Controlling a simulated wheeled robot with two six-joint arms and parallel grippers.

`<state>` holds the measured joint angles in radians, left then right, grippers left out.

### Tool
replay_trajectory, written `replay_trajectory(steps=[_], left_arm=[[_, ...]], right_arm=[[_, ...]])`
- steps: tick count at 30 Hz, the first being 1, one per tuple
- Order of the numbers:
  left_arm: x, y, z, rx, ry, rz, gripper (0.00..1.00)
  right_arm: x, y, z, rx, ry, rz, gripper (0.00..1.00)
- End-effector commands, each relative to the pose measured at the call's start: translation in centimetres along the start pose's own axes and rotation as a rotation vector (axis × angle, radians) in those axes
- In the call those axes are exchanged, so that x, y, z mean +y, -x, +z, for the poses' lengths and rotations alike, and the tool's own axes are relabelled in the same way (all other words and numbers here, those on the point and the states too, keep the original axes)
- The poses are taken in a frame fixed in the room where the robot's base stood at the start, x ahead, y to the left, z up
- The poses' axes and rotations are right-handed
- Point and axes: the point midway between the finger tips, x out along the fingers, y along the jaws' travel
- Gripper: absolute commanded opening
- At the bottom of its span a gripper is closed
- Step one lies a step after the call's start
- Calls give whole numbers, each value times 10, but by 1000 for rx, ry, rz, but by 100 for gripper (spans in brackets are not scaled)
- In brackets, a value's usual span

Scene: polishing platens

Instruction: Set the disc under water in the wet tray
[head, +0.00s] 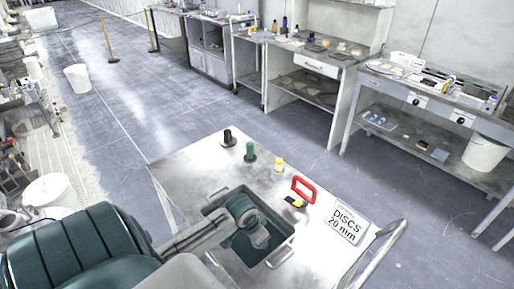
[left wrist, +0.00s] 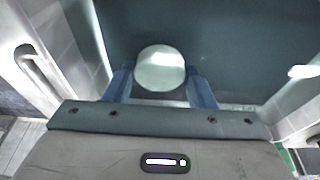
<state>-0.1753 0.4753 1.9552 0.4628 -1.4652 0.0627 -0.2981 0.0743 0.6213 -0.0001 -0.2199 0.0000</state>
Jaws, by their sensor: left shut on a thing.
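The wet tray (head: 238,251) is a dark, metal-rimmed basin with handles, set in the steel cart top. Its dark floor (left wrist: 240,45) and pale walls fill most of the left wrist view. My left gripper (head: 259,239) points down inside the tray's outline in the head view. In the left wrist view, the blue fingers of my left gripper (left wrist: 160,88) are shut on the pale round disc (left wrist: 160,68), one finger at each side. The gap between disc and tray floor cannot be judged, and the water surface is hard to make out. My right gripper is not in view.
On the cart top stand a black knob-like piece (head: 229,138), a green one (head: 250,153), a yellow-capped bottle (head: 279,167), a red-handled item (head: 303,190) and a "DISCS 20 mm" sign (head: 344,222). Benches line the far wall.

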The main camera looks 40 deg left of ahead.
Motion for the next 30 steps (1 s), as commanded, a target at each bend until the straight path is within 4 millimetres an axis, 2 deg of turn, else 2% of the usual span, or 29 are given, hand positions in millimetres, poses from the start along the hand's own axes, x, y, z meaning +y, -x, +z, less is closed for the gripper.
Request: replay_trajectory(steps=[10,11,14,25,30], left_arm=[[0,-5,1,1,-1,-1,25],[0,-5,1,1,-1,-1,52],[0,-5,1,1,-1,-1,71],[-1,0,0,2,-2,-2,72],[-1,24,0,4,-5,-4,72]], right_arm=[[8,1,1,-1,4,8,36],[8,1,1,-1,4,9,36],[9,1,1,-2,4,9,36],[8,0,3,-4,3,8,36],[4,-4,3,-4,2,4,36]])
